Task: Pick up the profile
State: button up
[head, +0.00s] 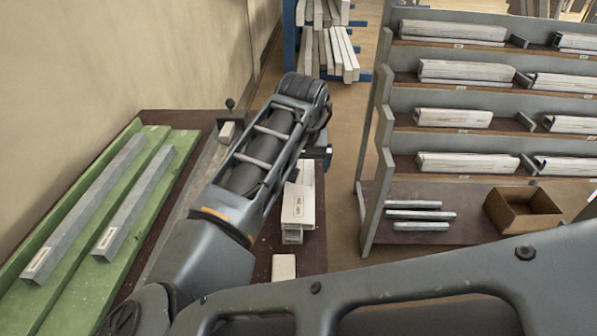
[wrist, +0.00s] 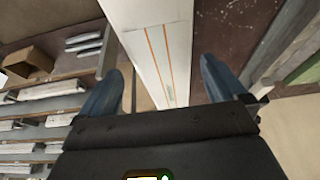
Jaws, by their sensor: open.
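A long white profile (wrist: 158,45) with two orange lines runs away between the fingers of my open gripper (wrist: 161,70) in the wrist view. One dark blue finger is on each side, with a gap to the profile's edges. I cannot tell how far above or around it the fingers are. In the head view, a white profile stack (head: 298,207) with a label lies on the dark bench beyond my arm, which partly covers it. My fingers are hidden in the head view.
Two grey profiles (head: 85,208) lie on green supports (head: 60,225) at left. A rack (head: 372,165) of white profiles stands at right, with an open cardboard box (head: 522,210) and several short grey bars (head: 420,215) low down. A small white block (head: 284,267) sits at the bench front.

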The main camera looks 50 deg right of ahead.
jog(key=shift+w+p+x, duration=0.15)
jog(key=shift+p+x, duration=0.1)
jog(key=shift+x, duration=1.25)
jog(key=shift+w+p+x, duration=0.15)
jog(key=shift+p+x, duration=0.05)
jog(key=shift+x, duration=1.3)
jog(key=shift+d+r, duration=0.1)
jog(key=c, duration=1.4)
